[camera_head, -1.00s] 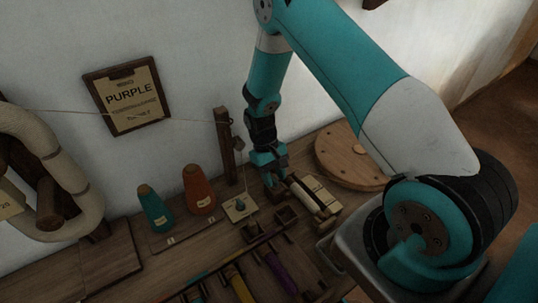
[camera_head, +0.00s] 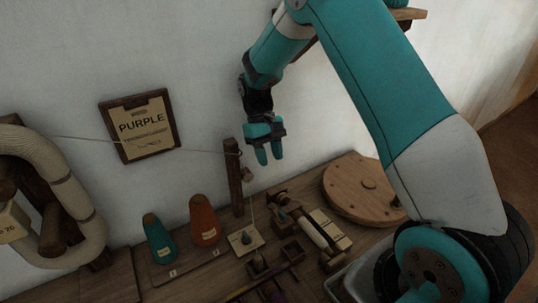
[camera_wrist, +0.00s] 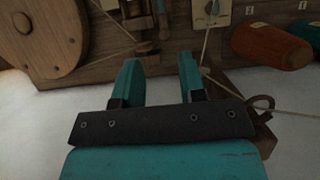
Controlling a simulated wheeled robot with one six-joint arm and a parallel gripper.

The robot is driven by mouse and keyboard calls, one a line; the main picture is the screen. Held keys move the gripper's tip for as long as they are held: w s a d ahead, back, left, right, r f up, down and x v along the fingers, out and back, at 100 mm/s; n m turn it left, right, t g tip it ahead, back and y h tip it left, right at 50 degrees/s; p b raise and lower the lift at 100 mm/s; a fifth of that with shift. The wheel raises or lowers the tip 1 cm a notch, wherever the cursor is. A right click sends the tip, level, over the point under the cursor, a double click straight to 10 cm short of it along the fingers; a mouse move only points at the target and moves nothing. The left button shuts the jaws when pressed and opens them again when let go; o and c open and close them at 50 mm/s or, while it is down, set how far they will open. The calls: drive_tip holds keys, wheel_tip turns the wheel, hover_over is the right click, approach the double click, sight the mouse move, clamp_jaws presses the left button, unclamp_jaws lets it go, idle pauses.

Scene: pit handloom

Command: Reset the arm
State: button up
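My gripper (camera_head: 269,155) hangs in the air in front of the white wall, above the bench and just right of the wooden post (camera_head: 234,178). Its two teal fingers point down and stand apart with nothing between them. In the wrist view my gripper (camera_wrist: 158,72) also shows two separated fingers with an empty gap. Beyond them lies the bench edge with a small wooden device (camera_head: 310,224) that has a pale roller.
A round wooden disc (camera_head: 362,187) lies on the bench at right. Teal (camera_head: 158,238) and orange (camera_head: 204,222) cones stand at left. A wooden shelf (camera_head: 408,14) is at upper right.

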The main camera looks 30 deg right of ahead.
idle(0.4)
drive_tip(key=s+a+r+n+t+y+p, duration=0.1)
drive_tip(key=s+a+r+n, duration=0.1)
drive_tip(key=s+a+r, duration=0.3)
drive_tip(key=s+a+r+n+t, duration=0.1)
drive_tip(key=s+a+r+t, duration=0.2)
drive_tip(key=r, duration=0.5)
drive_tip(key=s+a+r+n+y+p, duration=0.1)
drive_tip(key=s+a+r+n, duration=0.1)
drive_tip(key=s, duration=0.7)
drive_tip(key=s+a+r+n+y, duration=0.1)
drive_tip(key=s+a+r+y, duration=0.1)
drive_tip(key=s+a+r, duration=0.3)
drive_tip(key=s+a, duration=0.1)
drive_tip(key=s, duration=0.2)
drive_tip(key=shift+s+a+n+t+p, duration=0.3)
drive_tip(key=shift+s+n+p, duration=0.05)
drive_tip(key=shift+n, duration=0.05)
drive_tip(key=shift+r, duration=0.1)
